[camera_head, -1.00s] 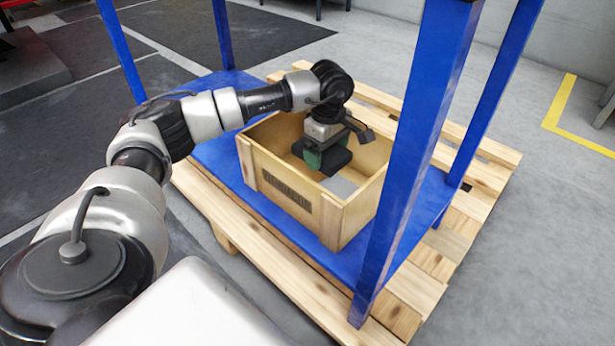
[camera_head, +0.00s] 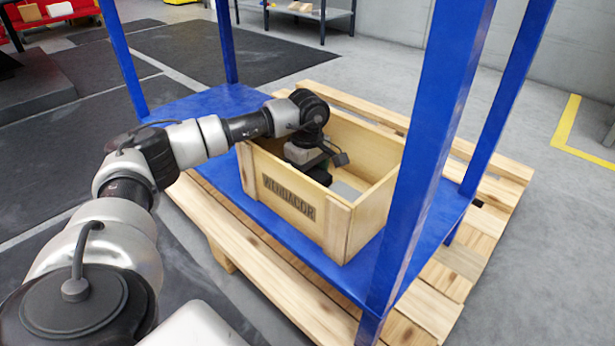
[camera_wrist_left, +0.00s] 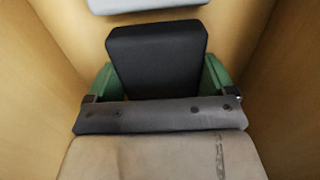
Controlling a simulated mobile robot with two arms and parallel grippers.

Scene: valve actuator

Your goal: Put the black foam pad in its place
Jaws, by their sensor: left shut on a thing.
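My left gripper (camera_head: 316,172) reaches down inside a wooden crate (camera_head: 289,204) in the head view. In the left wrist view its green fingers (camera_wrist_left: 158,80) are shut on the black foam pad (camera_wrist_left: 157,55), one at each side. The pad is a thick dark block with rounded edges. It is inside the crate, between the wooden walls; I cannot tell whether it touches the crate floor. In the head view the crate wall and the gripper hide most of the pad. My right gripper is in neither view.
A light grey piece (camera_wrist_left: 150,4) lies beyond the pad in the crate and also shows in the head view (camera_head: 345,190). The crate stands on a blue shelf (camera_head: 217,101) between blue posts (camera_head: 425,160), above a wooden pallet (camera_head: 445,268). Grey floor surrounds it.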

